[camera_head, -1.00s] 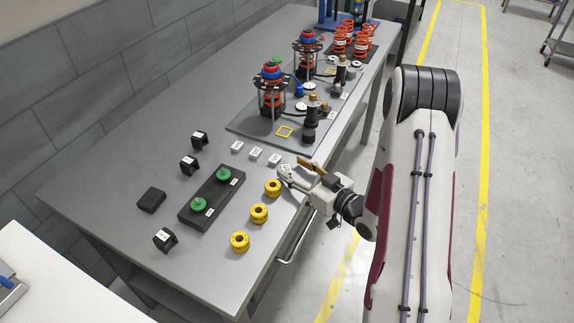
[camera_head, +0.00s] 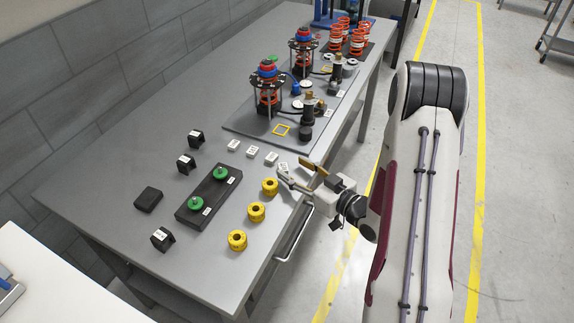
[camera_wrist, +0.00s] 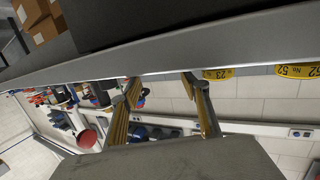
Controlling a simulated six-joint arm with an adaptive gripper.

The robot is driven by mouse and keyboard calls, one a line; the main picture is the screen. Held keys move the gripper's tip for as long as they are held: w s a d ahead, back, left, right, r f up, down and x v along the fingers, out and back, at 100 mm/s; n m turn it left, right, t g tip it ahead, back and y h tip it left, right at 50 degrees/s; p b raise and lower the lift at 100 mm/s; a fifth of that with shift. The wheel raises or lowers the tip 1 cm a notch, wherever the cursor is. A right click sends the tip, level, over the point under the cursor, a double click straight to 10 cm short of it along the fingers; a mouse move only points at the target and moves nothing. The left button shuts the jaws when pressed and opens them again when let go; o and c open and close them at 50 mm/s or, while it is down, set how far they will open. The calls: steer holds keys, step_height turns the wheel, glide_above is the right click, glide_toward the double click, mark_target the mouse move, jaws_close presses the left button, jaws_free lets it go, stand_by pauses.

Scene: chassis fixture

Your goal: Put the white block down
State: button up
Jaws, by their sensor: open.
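Several small white blocks lie in a row on the grey table, including one on the left (camera_head: 233,145), one beside it (camera_head: 252,151) and a third (camera_head: 271,159). A white labelled patch, apparently another block (camera_head: 284,167), shows at the row's right end, close to my fingertips and partly hidden. My gripper (camera_head: 302,172) is open at the table's right edge, its fingers apart. In the wrist view, my gripper (camera_wrist: 165,92) has nothing visible between its fingers, and no white block can be made out.
Yellow rings (camera_head: 270,186) stand just left of my gripper. A black tray (camera_head: 187,213) with green knobs lies farther left, among black blocks (camera_head: 149,199). Spring assemblies (camera_head: 268,90) stand on a dark plate behind.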

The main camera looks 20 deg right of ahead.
steer(key=shift+r, duration=0.1)
step_height(320, 180, up, 13)
steer(key=w+d+f+m+g+h, duration=0.1)
steer(key=w+d+h, duration=0.1)
steer(key=w, duration=0.2)
steer(key=w+d+f+m+g+h, duration=0.1)
steer(key=w+d+m+g+h, duration=0.1)
steer(key=w+d+h, duration=0.1)
steer(key=w+d+f+m+g+h, duration=0.2)
steer(key=w+h, duration=0.1)
steer(key=w, duration=0.1)
steer(key=shift+w+d, duration=0.25)
steer(key=shift+w, duration=0.15)
steer(key=s+a+r+m+g, duration=0.2)
steer(key=a+g, duration=0.2)
steer(key=a, duration=0.3)
steer(key=s+a+r+m+g, duration=0.2)
steer(key=s+a+g, duration=0.1)
steer(key=a, duration=0.3)
step_height(320, 180, down, 5)
steer(key=shift+a+r, duration=0.1)
steer(key=shift+r, duration=0.05)
stand_by(0.9)
